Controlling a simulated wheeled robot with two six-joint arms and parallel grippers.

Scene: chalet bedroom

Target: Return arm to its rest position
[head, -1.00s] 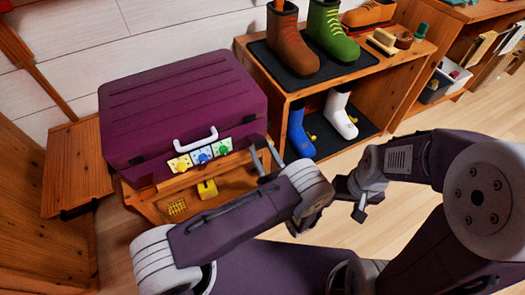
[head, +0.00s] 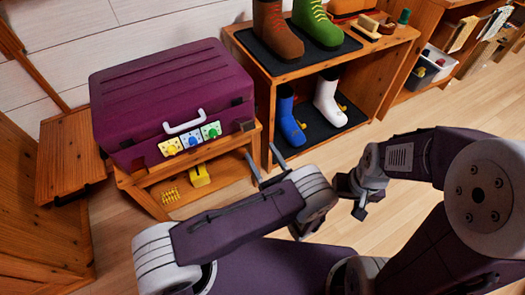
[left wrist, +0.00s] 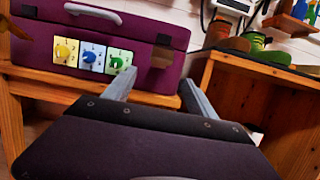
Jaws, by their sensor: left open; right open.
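My left gripper (head: 264,168) is open and empty in the head view. Its fingers point up toward the gap between the purple case's bench and the boot shelf. In the left wrist view its two separated fingers (left wrist: 158,92) frame the front of the case and bench. My right gripper (head: 360,200) is at the middle right of the head view, over the floor, with nothing visible in it. The closed purple case (head: 170,90) has a white handle (head: 184,122) and yellow, blue and green dials; it also shows in the left wrist view (left wrist: 40,42).
The case stands on a low wooden bench (head: 215,146) with yellow items on its lower shelf. A wooden shelf (head: 262,112) to the right holds brown, green, blue and white boots. Another unit with bins (head: 432,68) stands farther right. Open wooden floor (head: 400,118) lies in front.

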